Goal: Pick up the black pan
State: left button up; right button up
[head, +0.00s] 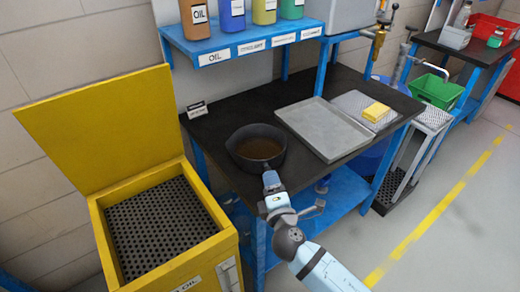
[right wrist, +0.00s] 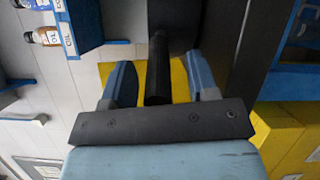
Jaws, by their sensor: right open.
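The black pan (head: 272,158) stands on the dark top of the blue workbench, close to its front edge, with brown liquid inside. My right gripper (head: 269,176) is at the pan's near side, reaching in from the front. In the right wrist view the two fingers of the gripper (right wrist: 160,82) are open. The pan's black handle (right wrist: 158,70) lies between them, with gaps on both sides. In the head view the gripper hides most of the handle. My left gripper is in neither view.
A grey metal tray (head: 318,132) lies right of the pan, with a yellow sponge (head: 376,112) beyond it. A yellow bin (head: 190,262) with a raised lid stands left of the bench. A blue shelf (head: 240,48) with oil bottles is above the bench's back.

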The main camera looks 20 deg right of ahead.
jog(key=shift+w, duration=0.25)
jog(key=shift+s, duration=0.1)
jog(key=shift+s+r, duration=0.1)
jog(key=shift+c, duration=1.2)
grip_shut()
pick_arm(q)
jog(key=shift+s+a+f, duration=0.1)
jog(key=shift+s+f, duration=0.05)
pick_arm(e)
jog(key=shift+r, duration=0.1)
